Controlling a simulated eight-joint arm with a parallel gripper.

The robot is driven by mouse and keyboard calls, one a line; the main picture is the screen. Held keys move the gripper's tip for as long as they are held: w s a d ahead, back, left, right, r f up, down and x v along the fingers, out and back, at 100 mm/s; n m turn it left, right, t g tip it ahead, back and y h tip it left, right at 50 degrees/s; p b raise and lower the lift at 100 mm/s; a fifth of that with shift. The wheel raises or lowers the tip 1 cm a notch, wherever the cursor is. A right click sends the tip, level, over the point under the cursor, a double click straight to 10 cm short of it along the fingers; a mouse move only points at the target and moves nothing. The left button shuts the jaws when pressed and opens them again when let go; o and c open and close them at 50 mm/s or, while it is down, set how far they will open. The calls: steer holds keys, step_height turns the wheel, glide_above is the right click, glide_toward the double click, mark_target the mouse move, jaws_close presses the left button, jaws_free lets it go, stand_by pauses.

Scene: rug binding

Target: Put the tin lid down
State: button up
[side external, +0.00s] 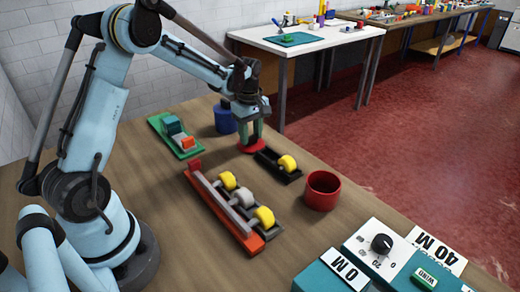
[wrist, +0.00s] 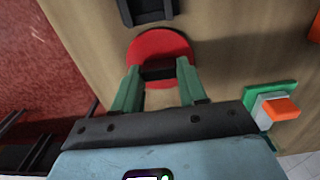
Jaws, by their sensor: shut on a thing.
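The tin lid (side external: 251,147) is a round red disc below my gripper (side external: 252,132), close over the wooden table. I cannot tell whether it touches the table. In the wrist view the red lid (wrist: 158,44) has a dark raised grip between the two green fingers of my gripper (wrist: 158,73). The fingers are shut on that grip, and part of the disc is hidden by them. An open red tin (side external: 322,190) stands upright on the table, to the right of and nearer than the lid.
A black tray (side external: 268,160) with a yellow roll lies close beside the lid. A red-orange rack (side external: 222,212) with several rolls is in front. A blue tin (side external: 224,118) stands behind, left. A green board (side external: 172,137) with blocks lies left. A control box (side external: 385,260) is front right.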

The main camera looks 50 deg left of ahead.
mark_target(251, 137)
steer(key=shift+f, duration=0.15)
steer(key=o, duration=1)
steer(key=shift+o, duration=0.2)
step_height(251, 137, up, 12)
steer(key=s+d+m+t, duration=0.7)
steer(key=s+d+m, duration=0.7)
steer(key=m, duration=0.4)
steer(key=shift+s+d, duration=0.3)
steer(key=shift+d, duration=0.2)
